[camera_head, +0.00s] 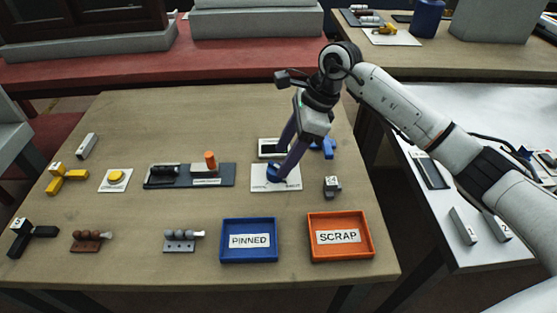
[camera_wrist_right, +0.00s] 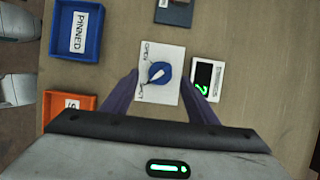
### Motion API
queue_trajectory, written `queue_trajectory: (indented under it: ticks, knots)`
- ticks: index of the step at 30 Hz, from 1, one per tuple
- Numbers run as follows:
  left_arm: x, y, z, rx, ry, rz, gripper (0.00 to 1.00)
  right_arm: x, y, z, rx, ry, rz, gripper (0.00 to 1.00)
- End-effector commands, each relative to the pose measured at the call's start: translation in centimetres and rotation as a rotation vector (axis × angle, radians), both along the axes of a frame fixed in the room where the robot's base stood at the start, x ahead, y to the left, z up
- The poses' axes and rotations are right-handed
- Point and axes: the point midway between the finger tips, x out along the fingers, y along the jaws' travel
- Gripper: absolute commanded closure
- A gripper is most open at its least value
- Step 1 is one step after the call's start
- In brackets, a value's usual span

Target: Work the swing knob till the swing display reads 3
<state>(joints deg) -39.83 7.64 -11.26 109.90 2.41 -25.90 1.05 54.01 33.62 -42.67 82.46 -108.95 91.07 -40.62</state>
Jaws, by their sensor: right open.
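The blue round knob (camera_wrist_right: 158,74), with a pale pointer mark, sits on a white plate (camera_wrist_right: 157,35) with lettering at its edge; in the head view the knob (camera_head: 273,173) is partly covered by my gripper. A display (camera_wrist_right: 203,84) stands beside the plate and shows a green digit, sideways, that looks like a 2. In the head view the display (camera_head: 270,148) lies just behind the plate. My right gripper (camera_wrist_right: 160,78) is open, pointing down, with a purple finger on each side of the knob; contact cannot be told. My left gripper is not in view.
A blue PINNED tray (camera_head: 249,257) and an orange SCRAP tray (camera_head: 368,251) lie at the front. A small grey block (camera_head: 331,187) and a blue object (camera_head: 326,148) are right of the plate. A dark fixture (camera_head: 189,183) with an orange part stands left.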

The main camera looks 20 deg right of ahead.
Motion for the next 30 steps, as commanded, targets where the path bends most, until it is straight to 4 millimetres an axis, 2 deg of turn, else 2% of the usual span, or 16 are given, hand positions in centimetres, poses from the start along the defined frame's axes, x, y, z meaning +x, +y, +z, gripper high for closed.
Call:
queue_trajectory:
  ticks: [6, 17, 18, 20, 25, 30]
  knots:
    - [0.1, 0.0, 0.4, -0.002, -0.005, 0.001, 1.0, 0.3, 1.1, -2.7, 0.0, 0.001, 0.002, 0.47]
    - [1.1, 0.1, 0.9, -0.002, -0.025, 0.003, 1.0, 0.4, 1.3, -3.4, 0.0, -0.001, 0.0, 0.47]
    - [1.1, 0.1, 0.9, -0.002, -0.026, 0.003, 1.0, 0.4, 1.3, -3.4, 0.0, -0.001, 0.0, 0.48]
    - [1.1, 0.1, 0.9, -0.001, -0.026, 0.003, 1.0, 0.4, 1.4, -3.4, 0.0, -0.001, 0.0, 0.59]
    - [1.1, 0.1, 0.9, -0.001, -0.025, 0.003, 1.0, 0.4, 1.3, -3.3, 0.0, -0.001, 0.0, 0.87]
    - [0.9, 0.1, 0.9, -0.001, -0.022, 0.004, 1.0, 0.4, 1.3, -3.3, 0.0, -0.001, -0.006, 0.88]
